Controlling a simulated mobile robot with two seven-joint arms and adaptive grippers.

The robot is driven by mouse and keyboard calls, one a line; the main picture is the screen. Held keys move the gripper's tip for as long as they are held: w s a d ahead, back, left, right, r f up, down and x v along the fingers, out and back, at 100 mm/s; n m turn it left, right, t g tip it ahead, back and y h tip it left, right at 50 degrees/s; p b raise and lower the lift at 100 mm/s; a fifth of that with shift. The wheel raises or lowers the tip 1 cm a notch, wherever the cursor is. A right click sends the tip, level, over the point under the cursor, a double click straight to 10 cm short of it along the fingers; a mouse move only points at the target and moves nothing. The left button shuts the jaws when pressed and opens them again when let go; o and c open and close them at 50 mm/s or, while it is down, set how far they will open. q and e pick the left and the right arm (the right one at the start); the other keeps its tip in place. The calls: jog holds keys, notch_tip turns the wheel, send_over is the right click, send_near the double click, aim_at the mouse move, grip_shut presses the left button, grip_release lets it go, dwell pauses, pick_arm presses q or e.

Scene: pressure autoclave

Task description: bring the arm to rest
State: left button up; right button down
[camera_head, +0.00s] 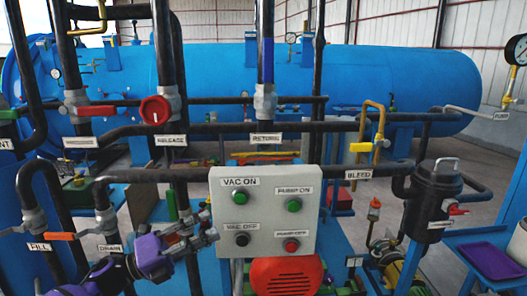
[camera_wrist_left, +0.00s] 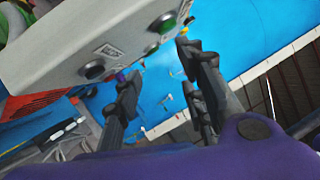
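My left gripper (camera_head: 207,228) is just left of the lower left part of the grey control box (camera_head: 262,222) in the head view. Its purple and black wrist comes in from the bottom left. In the left wrist view the two dark fingers of the left gripper (camera_wrist_left: 155,62) are spread apart with nothing between them. The control box (camera_wrist_left: 95,35) fills the upper left there, close to the fingers; I cannot tell whether they touch it. My right gripper is in neither view.
Green, black and red buttons sit on the box. Dark pipes with a red valve wheel (camera_head: 155,110) and an orange lever (camera_head: 62,236) surround the arm. A black canister (camera_head: 431,202) and a purple tray (camera_head: 491,261) are at right. The blue autoclave (camera_head: 215,75) lies behind.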

pick_arm(q)
jog(key=s+a+f+n+t+y, duration=0.1)
jog(key=s+f+n+t+y, duration=0.1)
jog(key=s+f+n+y, duration=0.45)
jog(key=s+a+f+n+t+y, duration=0.2)
jog(key=f+n+t+y, duration=0.1)
jog(key=f+n, duration=0.7)
jog(key=s+a+f+n+t+y, duration=0.1)
jog(key=s+f+n+t+y, duration=0.1)
jog(key=s+f+n+y, duration=0.6)
jog(key=s+a+f+n+g, duration=0.1)
jog(key=s+f+n+g, duration=0.6)
jog(key=s+f, duration=0.9)
jog(key=s+n+y, duration=0.1)
jog(key=s+n, duration=0.1)
jog(key=s, duration=0.1)
jog(key=shift+f, duration=0.15)
jog(key=shift+c, duration=0.8)
jog(key=shift+a, duration=0.1)
